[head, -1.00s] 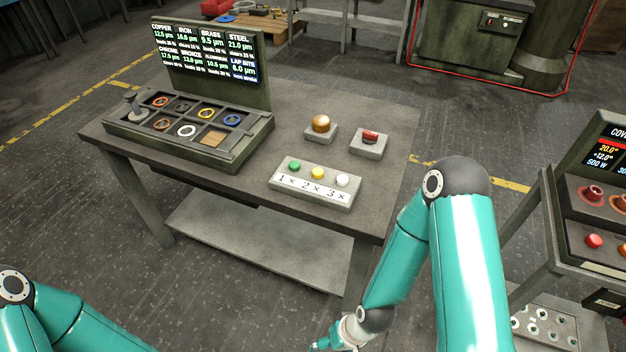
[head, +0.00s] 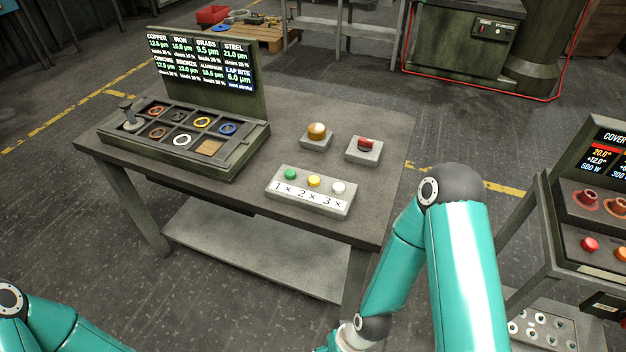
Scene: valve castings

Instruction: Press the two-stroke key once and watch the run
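A pale key box (head: 309,196) lies on the grey bench (head: 240,207), near its front right. It has a green key (head: 290,174) over "1×", a yellow key (head: 313,181) over "2×" and a white key (head: 338,188) over "3×". Nothing touches the keys. At the back left stands a dark display (head: 203,62) with metal names and µm values. In front of it is a compartment tray (head: 196,160) with several coloured rings and a wooden block. My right arm hangs in front of the bench, its gripper below the picture. My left gripper is also out of view.
An amber dome button (head: 316,131) and a red button (head: 366,143) stand on small blocks behind the key box. A second stand (head: 556,272) with red knobs is at the right. The bench top around the key box is clear.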

